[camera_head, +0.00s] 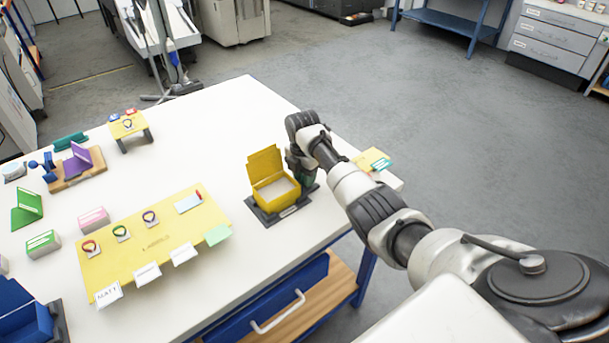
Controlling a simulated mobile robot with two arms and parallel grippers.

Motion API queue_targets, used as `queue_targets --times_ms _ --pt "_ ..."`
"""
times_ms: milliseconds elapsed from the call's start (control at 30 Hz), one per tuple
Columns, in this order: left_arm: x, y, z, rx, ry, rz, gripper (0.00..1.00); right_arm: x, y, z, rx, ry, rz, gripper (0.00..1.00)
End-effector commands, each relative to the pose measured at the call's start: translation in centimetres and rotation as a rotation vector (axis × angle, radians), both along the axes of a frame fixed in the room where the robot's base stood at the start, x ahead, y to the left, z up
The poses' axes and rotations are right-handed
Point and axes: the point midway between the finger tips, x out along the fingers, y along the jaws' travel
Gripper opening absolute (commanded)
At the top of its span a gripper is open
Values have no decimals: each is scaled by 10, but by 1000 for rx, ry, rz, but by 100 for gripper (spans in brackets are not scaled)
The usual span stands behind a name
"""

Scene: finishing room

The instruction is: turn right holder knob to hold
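A yellow open-topped box (275,193) with a raised back flap sits in a dark holder base (266,218) near the right end of the white table. Its knob is not visible; my gripper and wrist cover the right side of the holder. My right arm reaches in from the lower right, and my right gripper (301,176) is down close beside the box's right side. Its fingers are largely hidden, so I cannot tell whether they touch or grip anything. A blue box (22,318) with a dark base is partly cut off at the lower left. My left gripper is out of view.
A yellow mat (150,262) with coloured rings and white cards lies left of the holder. Green, pink and purple items stand farther left. A small yellow stand (127,124) is at the back. A yellow card (371,158) lies at the right corner. The table's middle back (215,120) is clear.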

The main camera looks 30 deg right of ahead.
Motion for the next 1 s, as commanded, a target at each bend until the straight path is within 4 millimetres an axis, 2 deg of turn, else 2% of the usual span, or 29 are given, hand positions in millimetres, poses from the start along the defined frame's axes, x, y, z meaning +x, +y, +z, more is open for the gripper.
queue_targets --times_ms 33,100,267,400,600,967,1000 --pt "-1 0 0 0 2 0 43 0 0 0 0 1 0 18" --pt "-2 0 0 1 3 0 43 0 0 0 0 1 0 7" --pt "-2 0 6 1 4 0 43 0 0 3 0 2 -42 7" --pt "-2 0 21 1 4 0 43 0 0 5 1 2 -187 7" --pt "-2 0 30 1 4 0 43 0 0 2 0 2 -366 7" --pt "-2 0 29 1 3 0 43 1 0 1 1 0 -398 7" --pt "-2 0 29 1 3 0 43 1 0 1 1 0 -398 36"
